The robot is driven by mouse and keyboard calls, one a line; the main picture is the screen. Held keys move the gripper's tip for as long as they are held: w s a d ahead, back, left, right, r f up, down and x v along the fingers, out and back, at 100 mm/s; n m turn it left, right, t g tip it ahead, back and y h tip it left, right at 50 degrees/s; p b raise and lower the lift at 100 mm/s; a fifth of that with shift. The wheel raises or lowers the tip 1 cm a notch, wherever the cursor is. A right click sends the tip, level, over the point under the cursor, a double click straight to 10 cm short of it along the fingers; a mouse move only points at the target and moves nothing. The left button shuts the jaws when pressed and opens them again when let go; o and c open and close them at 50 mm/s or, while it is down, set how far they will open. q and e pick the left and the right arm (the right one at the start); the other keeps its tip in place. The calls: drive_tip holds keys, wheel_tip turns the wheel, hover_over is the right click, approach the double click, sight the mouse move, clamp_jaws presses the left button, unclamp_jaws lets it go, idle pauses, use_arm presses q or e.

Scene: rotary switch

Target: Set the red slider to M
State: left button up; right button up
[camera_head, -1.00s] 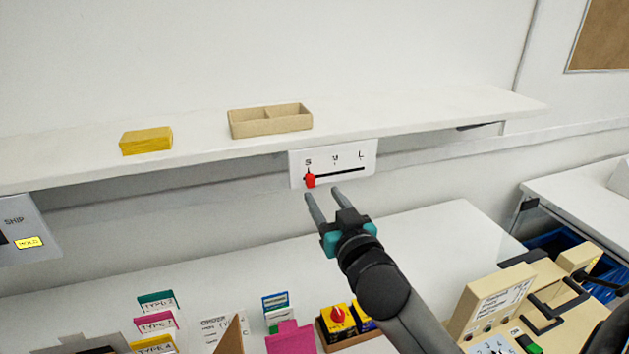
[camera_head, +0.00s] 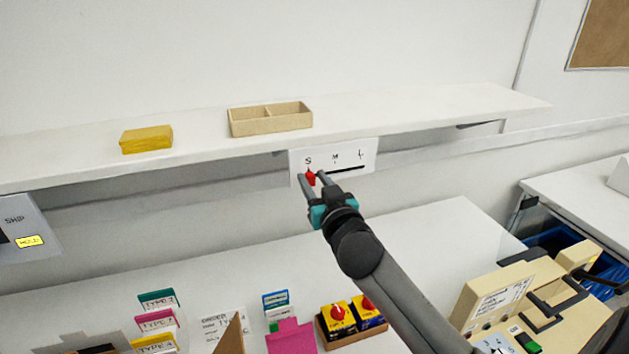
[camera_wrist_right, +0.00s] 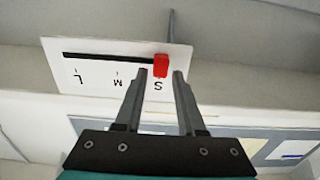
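The red slider (camera_head: 311,177) sits at the S end of the black slot on the white panel (camera_head: 345,157) under the shelf. The panel carries the letters S, M and L from left to right. My right gripper (camera_head: 311,174) is open, with one finger on each side of the red slider. In the right wrist view the red slider (camera_wrist_right: 161,65) shows at the S mark, just beyond and between the fingertips (camera_wrist_right: 161,72). I cannot tell whether a finger touches it. My left gripper is not in view.
The shelf (camera_head: 400,107) above the panel holds a yellow box (camera_head: 146,139) and a tan divided tray (camera_head: 270,119). A ship/hold panel (camera_head: 25,230) is at far left. Cards and boxes stand on the table (camera_head: 430,235) below. Free air lies right of the slider along the slot.

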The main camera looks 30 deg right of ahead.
clamp_jaws()
idle(1.1)
